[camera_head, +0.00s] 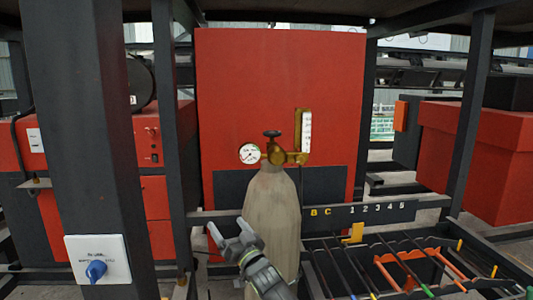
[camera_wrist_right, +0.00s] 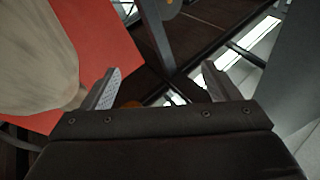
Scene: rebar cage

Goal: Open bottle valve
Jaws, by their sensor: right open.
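A grey-beige gas bottle (camera_head: 272,215) stands upright in the middle of the head view, before a red panel. On its top sits a dark valve knob (camera_head: 272,133) above a brass fitting, with a round gauge (camera_head: 249,153) to the left and a flow tube (camera_head: 304,132) to the right. My right gripper (camera_head: 230,237) is open and empty, low in front of the bottle and well below the valve. In the right wrist view the open fingers (camera_wrist_right: 160,86) have nothing between them, and the bottle's body (camera_wrist_right: 38,65) shows at the upper left. My left gripper is not in view.
A dark post with a blue rotary switch (camera_head: 96,270) stands at the left. A rack holding coloured rods (camera_head: 400,265) and a labelled strip (camera_head: 360,212) lie to the right of the bottle. The space around the valve knob looks clear.

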